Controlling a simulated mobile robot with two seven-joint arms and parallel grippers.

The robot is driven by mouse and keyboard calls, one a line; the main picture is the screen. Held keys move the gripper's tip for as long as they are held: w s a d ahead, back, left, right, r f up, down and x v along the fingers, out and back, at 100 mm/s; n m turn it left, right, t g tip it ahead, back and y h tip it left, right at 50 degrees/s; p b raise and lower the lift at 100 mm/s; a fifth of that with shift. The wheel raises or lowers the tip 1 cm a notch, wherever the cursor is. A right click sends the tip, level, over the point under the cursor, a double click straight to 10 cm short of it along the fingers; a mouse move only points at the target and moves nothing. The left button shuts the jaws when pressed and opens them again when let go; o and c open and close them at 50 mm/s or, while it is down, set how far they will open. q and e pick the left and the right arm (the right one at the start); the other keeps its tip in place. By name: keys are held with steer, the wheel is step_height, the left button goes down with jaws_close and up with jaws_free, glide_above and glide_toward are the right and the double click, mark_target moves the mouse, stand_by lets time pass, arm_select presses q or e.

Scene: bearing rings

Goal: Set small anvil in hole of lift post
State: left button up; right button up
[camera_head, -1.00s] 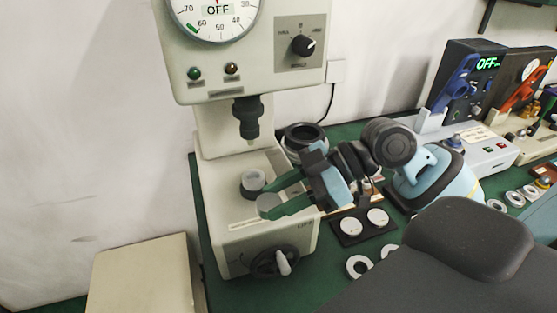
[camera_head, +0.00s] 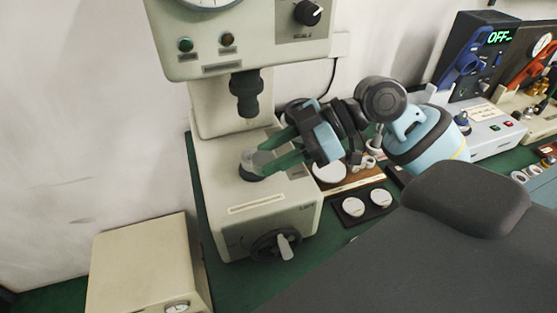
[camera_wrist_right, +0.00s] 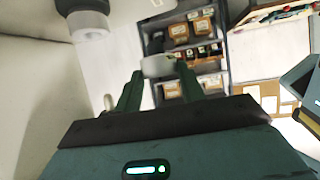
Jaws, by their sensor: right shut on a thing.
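The small anvil (camera_head: 249,157) is a light grey disc-like piece in the head view. My right gripper (camera_head: 260,158) is shut on it, and it also shows between the fingertips in the wrist view (camera_wrist_right: 157,66). The lift post (camera_head: 252,174) is a short dark cylinder on the base of the cream tester (camera_head: 215,195). The anvil is over the post's top in the head view and covers its hole. I cannot tell whether they touch or whether any of the anvil is inside. My left gripper is not in view.
The tester's dark spindle (camera_head: 246,95) hangs above and behind the post. A handwheel (camera_head: 278,245) is on the tester's front. A dark tray (camera_head: 366,214) with white discs lies to the right. A cream box (camera_head: 140,265) stands at lower left.

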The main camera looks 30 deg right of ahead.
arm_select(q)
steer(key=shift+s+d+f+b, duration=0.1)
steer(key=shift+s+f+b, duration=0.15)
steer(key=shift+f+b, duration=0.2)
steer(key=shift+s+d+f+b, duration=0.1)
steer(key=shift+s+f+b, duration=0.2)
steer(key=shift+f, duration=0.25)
arm_select(e)
steer(key=shift+w+d+f, duration=0.3)
steer(key=shift+w+d, duration=0.05)
steer(key=shift+w, duration=1.05)
steer(key=shift+w+d+f, duration=0.35)
steer(key=shift+w, duration=1.05)
steer(key=shift+w+d+f, duration=0.3)
steer(key=shift+w+d, duration=0.05)
steer(key=shift+w, duration=1.05)
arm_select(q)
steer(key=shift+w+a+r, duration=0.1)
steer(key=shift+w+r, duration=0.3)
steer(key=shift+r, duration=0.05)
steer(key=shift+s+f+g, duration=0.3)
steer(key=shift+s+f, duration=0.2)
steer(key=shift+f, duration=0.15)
arm_select(e)
steer(key=shift+f, duration=1.4)
steer(key=o, duration=1.3)
steer(key=shift+c, duration=0.2)
steer(key=shift+d, duration=0.1)
